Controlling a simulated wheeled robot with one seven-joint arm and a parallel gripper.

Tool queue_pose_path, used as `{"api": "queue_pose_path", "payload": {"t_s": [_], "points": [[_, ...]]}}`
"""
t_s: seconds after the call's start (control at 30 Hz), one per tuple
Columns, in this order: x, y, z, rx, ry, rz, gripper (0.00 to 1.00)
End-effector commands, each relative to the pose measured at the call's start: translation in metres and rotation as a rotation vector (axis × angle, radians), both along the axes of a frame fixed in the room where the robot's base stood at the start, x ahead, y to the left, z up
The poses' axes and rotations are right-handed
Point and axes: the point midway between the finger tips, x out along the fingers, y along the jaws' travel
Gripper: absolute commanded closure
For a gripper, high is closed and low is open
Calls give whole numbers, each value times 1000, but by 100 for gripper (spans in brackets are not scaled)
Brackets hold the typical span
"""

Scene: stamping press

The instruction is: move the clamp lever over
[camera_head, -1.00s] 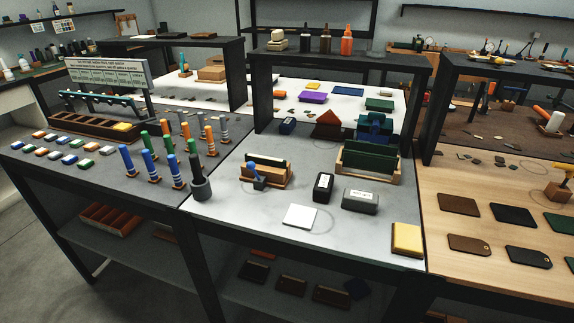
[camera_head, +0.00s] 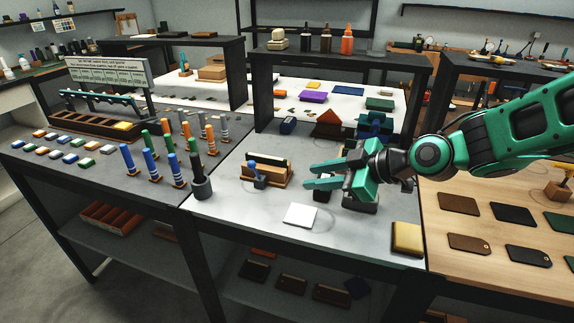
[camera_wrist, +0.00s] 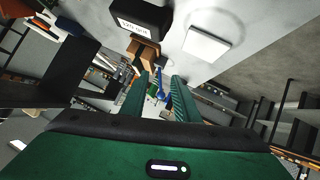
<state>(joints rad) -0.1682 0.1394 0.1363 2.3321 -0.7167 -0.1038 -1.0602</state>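A small wooden fixture (camera_head: 278,178) stands on the grey table in the head view. A lever with a blue knob (camera_head: 252,164) and a dark blue base is at its front left; I take it for the clamp lever. My green gripper (camera_head: 309,175) is to the right of the fixture, its two fingers parted and pointing left. A gap separates the fingertips from the lever. In the wrist view, the fingers (camera_wrist: 162,78) are apart with nothing held, and the blue lever (camera_wrist: 160,94) shows between them, farther off. The wooden fixture (camera_wrist: 143,52) is partly hidden by a finger.
A white square pad (camera_head: 299,215) lies in front of the gripper. A dark labelled block (camera_wrist: 140,18) is close by in the wrist view. A yellow block (camera_head: 407,238) is at the front right.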

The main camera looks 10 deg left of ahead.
Motion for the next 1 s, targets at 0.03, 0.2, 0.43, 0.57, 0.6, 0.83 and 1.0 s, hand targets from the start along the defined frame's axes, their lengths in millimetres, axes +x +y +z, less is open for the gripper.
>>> {"api": "queue_pose_path", "payload": {"t_s": [0.03,0.2,0.43,0.57,0.6,0.83,1.0], "points": [[-2,22,2,43,-42,56,72],[-8,64,18,148,-164,162,72],[-9,82,23,184,-208,190,72],[-6,94,19,184,-207,191,72],[-5,98,17,183,-207,191,72],[2,125,9,183,-207,191,72],[6,140,4,183,-205,189,72]]}}
